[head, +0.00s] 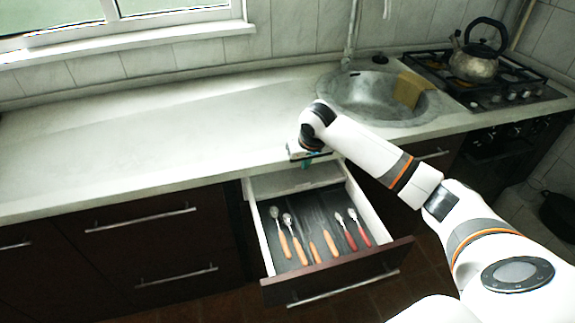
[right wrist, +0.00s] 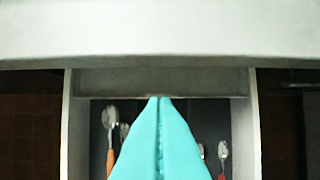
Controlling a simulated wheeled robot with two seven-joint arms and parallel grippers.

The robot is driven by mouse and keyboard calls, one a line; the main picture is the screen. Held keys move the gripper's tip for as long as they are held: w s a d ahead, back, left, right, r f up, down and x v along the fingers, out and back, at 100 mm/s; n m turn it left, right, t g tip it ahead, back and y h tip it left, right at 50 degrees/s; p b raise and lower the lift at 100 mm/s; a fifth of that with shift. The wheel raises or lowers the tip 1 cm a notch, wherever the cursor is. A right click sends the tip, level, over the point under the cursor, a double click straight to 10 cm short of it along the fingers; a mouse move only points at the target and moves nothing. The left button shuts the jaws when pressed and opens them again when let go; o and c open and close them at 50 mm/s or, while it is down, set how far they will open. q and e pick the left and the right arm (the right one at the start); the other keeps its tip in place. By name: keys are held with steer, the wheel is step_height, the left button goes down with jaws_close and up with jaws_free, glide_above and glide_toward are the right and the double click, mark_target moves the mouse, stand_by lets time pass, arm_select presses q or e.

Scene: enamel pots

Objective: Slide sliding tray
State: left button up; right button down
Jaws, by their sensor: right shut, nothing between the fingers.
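A drawer (head: 262,232) is pulled out under the counter, with a dark bottom and pale side walls. The sliding tray (head: 285,182) appears as a grey panel across the back of the drawer, close to the counter front. In the right wrist view the tray (right wrist: 110,83) spans between the drawer's side walls. My right gripper (head: 307,163) is above the back of the drawer at the counter edge. Its teal fingers (right wrist: 160,100) are shut and empty, tips at the tray's front edge in that view; I cannot tell whether they touch it. My left gripper is not in view.
Several spoons and other utensils with orange and red handles (head: 325,243) lie in the drawer. The pale countertop (head: 150,130) overhangs the drawer's back and is clear on the left. A sink (head: 365,95) and a stove with a kettle (head: 475,65) are at the right.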

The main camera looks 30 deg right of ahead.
steer(key=w, duration=0.1)
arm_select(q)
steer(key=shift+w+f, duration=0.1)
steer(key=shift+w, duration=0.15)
arm_select(e)
glide_toward(298, 177)
steer(key=f, duration=0.1)
steer(key=a+f, duration=0.1)
steer(key=s+a+f, duration=0.1)
steer(key=f, duration=0.1)
steer(key=shift+f, duration=0.1)
